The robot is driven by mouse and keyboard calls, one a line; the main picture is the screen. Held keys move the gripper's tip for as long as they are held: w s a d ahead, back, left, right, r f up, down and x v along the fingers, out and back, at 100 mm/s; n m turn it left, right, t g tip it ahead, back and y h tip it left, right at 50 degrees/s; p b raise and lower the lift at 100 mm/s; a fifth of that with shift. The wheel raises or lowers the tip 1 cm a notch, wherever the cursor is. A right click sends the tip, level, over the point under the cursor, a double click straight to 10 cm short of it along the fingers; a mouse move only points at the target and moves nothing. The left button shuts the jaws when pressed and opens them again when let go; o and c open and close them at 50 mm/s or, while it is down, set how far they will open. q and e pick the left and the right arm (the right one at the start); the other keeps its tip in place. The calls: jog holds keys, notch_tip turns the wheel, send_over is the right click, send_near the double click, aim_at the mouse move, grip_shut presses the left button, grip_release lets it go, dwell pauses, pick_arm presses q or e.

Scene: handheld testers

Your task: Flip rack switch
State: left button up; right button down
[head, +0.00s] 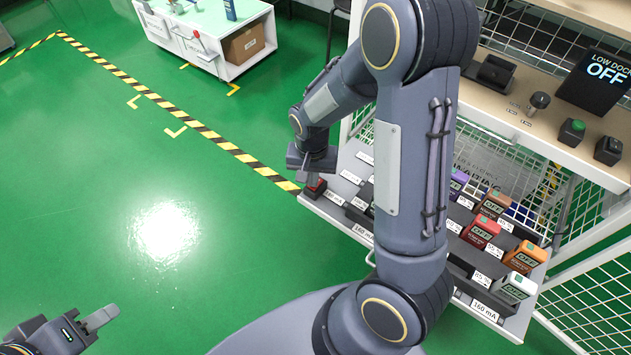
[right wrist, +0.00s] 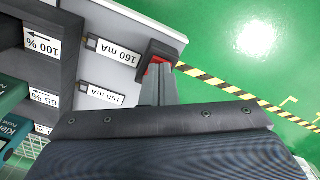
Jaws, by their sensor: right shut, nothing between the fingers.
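The rack switch (head: 316,188) is a small red rocker in a dark housing at the left corner of the rack's tilted shelf (head: 340,190). It also shows in the right wrist view (right wrist: 158,53), its red part partly covered by my fingers. My right gripper (head: 313,180) is shut and empty, pointing down at the switch. In the right wrist view its fingertips (right wrist: 164,72) are at the red part; whether they press it I cannot tell. My left gripper (head: 102,318) is at the lower left, far from the rack; whether its fingers are parted is unclear.
Several coloured testers (head: 480,232) reading OFF stand on the shelf, partly behind my right arm. A display (head: 597,80) reading OFF and knobs sit on the upper shelf. A white bench with a cardboard box (head: 244,43) stands behind. The green floor (head: 120,180) at left is clear.

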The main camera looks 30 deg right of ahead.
jog(key=shift+f, duration=0.25)
notch_tip(320, 180, up, 7)
jog(key=p, duration=0.6)
dwell(0.4)
dwell(0.4)
jog(key=s+a+r+n+t+y, duration=0.2)
jog(key=s+r+n+t, duration=0.1)
jog(key=s+r, duration=0.55)
jog(key=s+a+r+n+t+y, duration=0.2)
jog(key=s+r+n+t, duration=0.1)
jog(key=s+r, duration=0.55)
notch_tip(320, 180, up, 22)
jog(key=p, duration=2.1)
